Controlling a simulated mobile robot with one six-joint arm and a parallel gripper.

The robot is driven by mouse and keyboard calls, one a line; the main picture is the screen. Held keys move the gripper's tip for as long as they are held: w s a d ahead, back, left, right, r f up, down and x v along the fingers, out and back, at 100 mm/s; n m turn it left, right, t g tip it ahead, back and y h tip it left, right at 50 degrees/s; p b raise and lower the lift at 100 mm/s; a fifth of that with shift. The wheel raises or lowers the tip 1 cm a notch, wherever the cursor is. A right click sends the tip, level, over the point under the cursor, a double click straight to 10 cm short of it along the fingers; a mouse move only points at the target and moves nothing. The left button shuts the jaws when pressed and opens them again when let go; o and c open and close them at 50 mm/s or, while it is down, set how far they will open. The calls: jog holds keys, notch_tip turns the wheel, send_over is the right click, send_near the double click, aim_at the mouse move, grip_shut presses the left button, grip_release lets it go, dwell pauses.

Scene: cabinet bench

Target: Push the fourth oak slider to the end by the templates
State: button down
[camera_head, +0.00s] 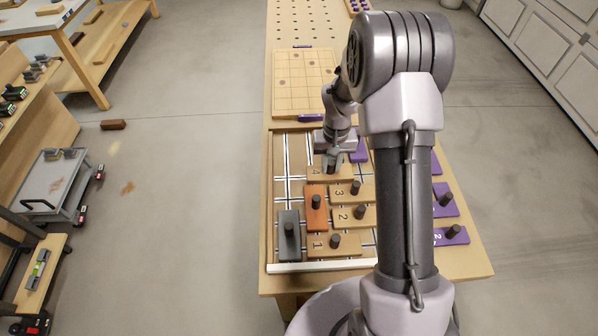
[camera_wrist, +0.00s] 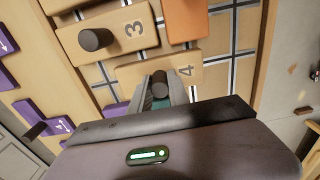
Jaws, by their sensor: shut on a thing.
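The fourth oak slider (camera_head: 315,173), marked 4, lies near the far end of the tray of tracks (camera_head: 270,200); it also shows in the wrist view (camera_wrist: 195,68). My gripper (camera_head: 331,166) is over it, shut on its dark peg (camera_wrist: 159,78), a finger on each side in the wrist view. Oak sliders 3 (camera_head: 340,192), 2 (camera_head: 342,217) and 1 (camera_head: 320,244) lie nearer me. An orange slider (camera_head: 316,218) and a grey slider (camera_head: 288,250) stand to their left. Purple pieces (camera_head: 452,236) lie along the bench's right side. My arm hides part of the tray's right side.
A gridded wooden board (camera_head: 300,90) lies beyond the tray. Bare track (camera_head: 283,160) shows left of slider 4. A pale rail (camera_head: 315,266) closes the tray's near edge. A grey cart (camera_head: 55,185) and shelves stand to the left, with floor between.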

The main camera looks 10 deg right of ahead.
aim_at(350, 171)
jog(key=shift+s+d, duration=0.2)
jog(key=shift+d, duration=0.8)
jog(key=shift+s+d, duration=0.15)
jog(key=shift+d, duration=0.8)
jog(key=shift+s+d, duration=0.2)
jog(key=shift+d, duration=0.8)
jog(key=c, duration=1.2)
grip_release()
jog(key=shift+c, duration=0.2)
jog(key=shift+r+p, duration=0.1)
jog(key=shift+p, duration=0.2)
notch_tip(350, 171, up, 7)
jog(key=p, duration=0.5)
jog(key=shift+r, duration=0.15)
